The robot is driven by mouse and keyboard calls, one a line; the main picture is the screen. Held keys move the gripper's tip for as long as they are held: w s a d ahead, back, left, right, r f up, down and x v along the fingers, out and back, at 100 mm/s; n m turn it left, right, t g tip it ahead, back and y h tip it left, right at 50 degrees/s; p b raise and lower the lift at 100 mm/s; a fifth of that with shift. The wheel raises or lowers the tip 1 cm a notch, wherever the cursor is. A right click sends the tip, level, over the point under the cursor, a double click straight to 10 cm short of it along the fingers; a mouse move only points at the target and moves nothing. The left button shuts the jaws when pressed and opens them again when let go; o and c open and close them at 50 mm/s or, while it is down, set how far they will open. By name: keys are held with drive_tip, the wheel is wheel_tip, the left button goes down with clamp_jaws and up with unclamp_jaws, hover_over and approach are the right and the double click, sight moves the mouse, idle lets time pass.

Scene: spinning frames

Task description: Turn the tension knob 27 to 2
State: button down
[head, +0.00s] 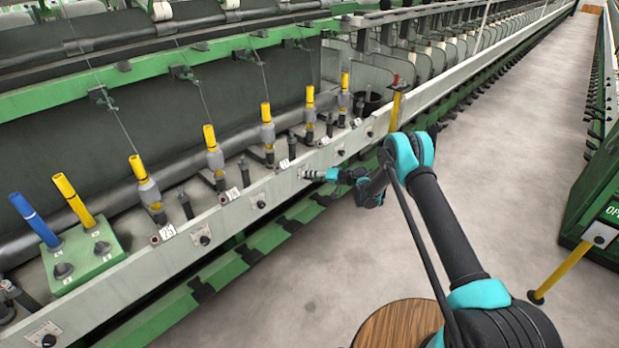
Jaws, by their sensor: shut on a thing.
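My gripper (312,174) reaches in from the right to the grey front rail. It is shut on a small knob on the rail face, below and right of the white number tag (284,163), which is too small to read surely. My fingers hide most of this knob, so its pointer and setting cannot be read. Other black knobs sit along the same rail, one to the left (261,204) and one to the right (341,153).
A row of spindles with yellow bobbins (212,150) stands behind the rail (130,284). A green box (85,258) with two knobs stands at the left, by a blue bobbin (34,220). A yellow lever (395,110) rises right of my gripper.

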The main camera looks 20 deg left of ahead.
drive_tip(key=shift+d+f+m, duration=0.1)
drive_tip(key=shift+f+m, duration=0.05)
drive_tip(key=shift+m, duration=0.45)
drive_tip(key=c, duration=1.2)
unclamp_jaws()
drive_tip(key=shift+y, duration=0.3)
drive_tip(key=v, duration=1.2)
drive_tip(key=shift+w, duration=0.2)
